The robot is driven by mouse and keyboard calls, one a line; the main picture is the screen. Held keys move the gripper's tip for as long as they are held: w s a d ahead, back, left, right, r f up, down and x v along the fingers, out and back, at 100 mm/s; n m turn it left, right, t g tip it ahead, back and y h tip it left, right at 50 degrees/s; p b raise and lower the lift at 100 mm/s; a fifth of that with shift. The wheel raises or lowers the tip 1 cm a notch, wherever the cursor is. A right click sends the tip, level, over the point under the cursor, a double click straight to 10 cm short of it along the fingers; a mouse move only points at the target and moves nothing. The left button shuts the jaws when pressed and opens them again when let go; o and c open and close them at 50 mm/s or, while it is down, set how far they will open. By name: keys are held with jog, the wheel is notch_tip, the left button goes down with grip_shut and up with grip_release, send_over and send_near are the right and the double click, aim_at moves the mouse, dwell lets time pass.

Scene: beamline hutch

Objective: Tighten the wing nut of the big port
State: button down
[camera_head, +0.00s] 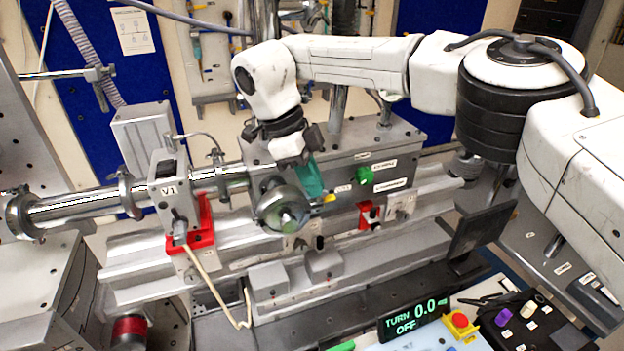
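The big port looks to be the round metal flange (283,210) at the end of the steel beam pipe, left of the picture's middle. Its face has a greenish centre. I cannot make out its wing nut clearly; a small yellow piece (330,198) shows at its right. My gripper (297,158) points down just above the port. A teal piece (310,178) shows at its right fingertip, close to the flange; I cannot tell whether it is part of the gripper or a separate thing. Whether the fingers are open or shut is hidden.
A valve labelled V1 (167,190) with a red bracket (201,222) stands left of the port. A grey chamber with a green knob (364,175) lies behind and right. A display (414,315) reads "TURN 0.0 OFF".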

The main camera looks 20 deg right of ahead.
jog(key=shift+w+r, duration=0.1)
jog(key=shift+r, duration=0.05)
jog(key=c, duration=1.6)
grip_release()
jog(key=b+v, duration=0.1)
jog(key=v, duration=0.9)
jog(key=shift+r, duration=0.3)
jog(key=shift+a, duration=0.1)
